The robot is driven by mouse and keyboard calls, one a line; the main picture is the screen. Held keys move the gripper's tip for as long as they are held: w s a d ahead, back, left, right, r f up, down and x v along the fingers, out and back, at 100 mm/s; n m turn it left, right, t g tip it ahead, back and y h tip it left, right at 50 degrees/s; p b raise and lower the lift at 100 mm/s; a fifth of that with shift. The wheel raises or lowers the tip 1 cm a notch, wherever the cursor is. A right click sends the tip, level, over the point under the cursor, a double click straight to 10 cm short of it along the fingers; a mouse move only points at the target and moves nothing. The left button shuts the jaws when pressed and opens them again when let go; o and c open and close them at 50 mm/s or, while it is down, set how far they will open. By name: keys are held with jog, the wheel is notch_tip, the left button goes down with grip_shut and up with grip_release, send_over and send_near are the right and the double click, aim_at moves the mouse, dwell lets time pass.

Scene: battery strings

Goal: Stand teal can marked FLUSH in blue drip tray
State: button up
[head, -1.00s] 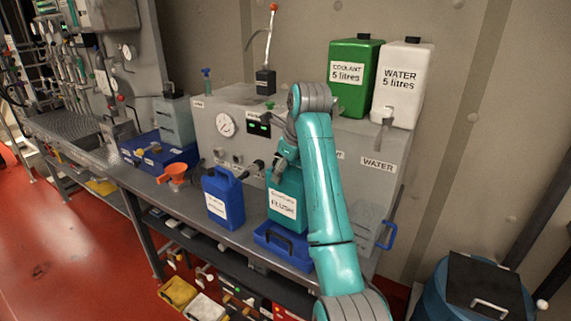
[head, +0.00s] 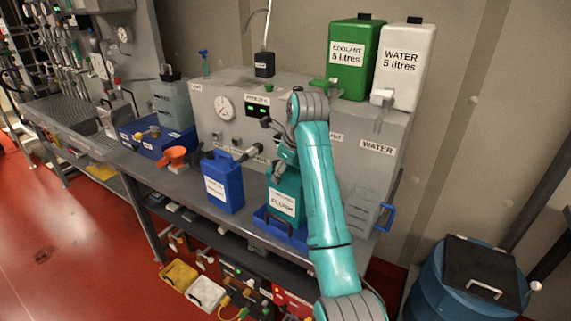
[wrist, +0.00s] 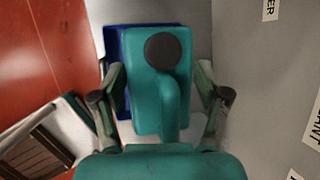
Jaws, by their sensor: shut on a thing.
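The teal can (head: 285,201) with a white FLUSH label stands upright at the blue drip tray (head: 273,234) near the bench's front edge. In the head view it sits over the tray's back part; I cannot tell if its base touches the tray floor. In the wrist view the teal can (wrist: 160,85) shows from above with its dark round cap, and part of the blue tray (wrist: 116,42) lies behind it. My gripper (wrist: 160,102) is shut on the can, one finger on each side. In the head view my arm hides part of the gripper.
A blue can (head: 223,182) stands just left of the teal can. An orange funnel (head: 173,156) is farther left. A clear jug with a blue handle (head: 367,212) stands right of my arm. The grey panel (head: 235,120) rises behind.

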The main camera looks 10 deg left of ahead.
jog(key=shift+f, duration=0.5)
dwell(0.8)
jog(key=o, duration=1.5)
jog(key=shift+o, duration=0.3)
jog(key=shift+f, duration=0.1)
